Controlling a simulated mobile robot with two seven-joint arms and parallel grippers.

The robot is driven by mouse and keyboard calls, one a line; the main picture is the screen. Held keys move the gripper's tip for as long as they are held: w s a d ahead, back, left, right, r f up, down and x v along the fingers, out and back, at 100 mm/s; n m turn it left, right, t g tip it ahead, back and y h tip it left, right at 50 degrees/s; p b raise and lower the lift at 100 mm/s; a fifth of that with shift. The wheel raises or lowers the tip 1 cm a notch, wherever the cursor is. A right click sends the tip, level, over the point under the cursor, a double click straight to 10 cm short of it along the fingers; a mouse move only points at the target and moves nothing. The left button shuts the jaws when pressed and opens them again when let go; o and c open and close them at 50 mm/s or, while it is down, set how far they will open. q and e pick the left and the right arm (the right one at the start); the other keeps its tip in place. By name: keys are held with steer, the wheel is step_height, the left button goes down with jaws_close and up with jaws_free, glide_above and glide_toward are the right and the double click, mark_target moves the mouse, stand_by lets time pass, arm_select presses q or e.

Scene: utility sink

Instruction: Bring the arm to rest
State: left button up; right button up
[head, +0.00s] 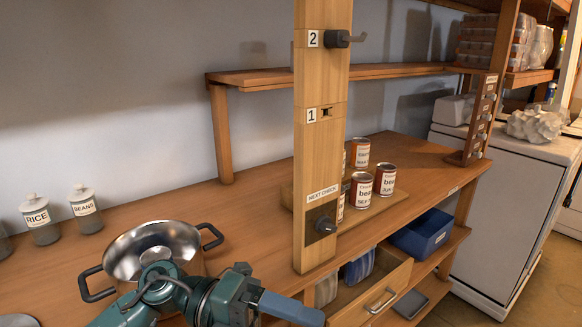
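One teal arm of mine comes in at the bottom, left of centre, and reaches right; I take it as my left. Its gripper (288,308) shows as a blue-grey bar seen side-on, in front of the counter's front edge below the wooden post. I cannot tell whether its fingers are apart or whether the bar is something held. My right gripper is not in view. A steel pot (188,240) with two dark handles stands on the counter, partly hidden behind this arm.
An upright wooden post (318,150) has labels "2", "1" and "NEXT CHECK", a dark hook (338,39) and a knob (325,226). Several cans (361,190) stand behind it. Jars (85,209) stand left. An open drawer (385,285) juts out below; a blue bin (422,233) sits right.

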arm_select(q)
steer(key=w+a+f+n+t+y, duration=0.2)
steer(key=w+a+f+n+t, duration=0.15)
steer(key=n+t, duration=0.9)
steer(key=w+a+f+n+t+y, duration=0.1)
steer(key=w+a+f+n+t, duration=0.3)
steer(key=n+t, duration=0.85)
steer(key=s+a+f+n+g+y, duration=0.2)
steer(key=s+f+n+g+y, duration=0.1)
steer(key=f, duration=0.4)
steer(key=s+a+f+n+g+y, duration=0.3)
steer(key=s+f+n, duration=0.2)
steer(key=f, duration=0.3)
steer(key=s+a+f+n+g+y, duration=0.2)
steer(key=s+f+n+g+y, duration=0.1)
steer(key=f, duration=0.5)
steer(key=shift+s+a+n+y, duration=0.3)
steer(key=shift+s+n, duration=0.15)
steer(key=shift+n, duration=0.35)
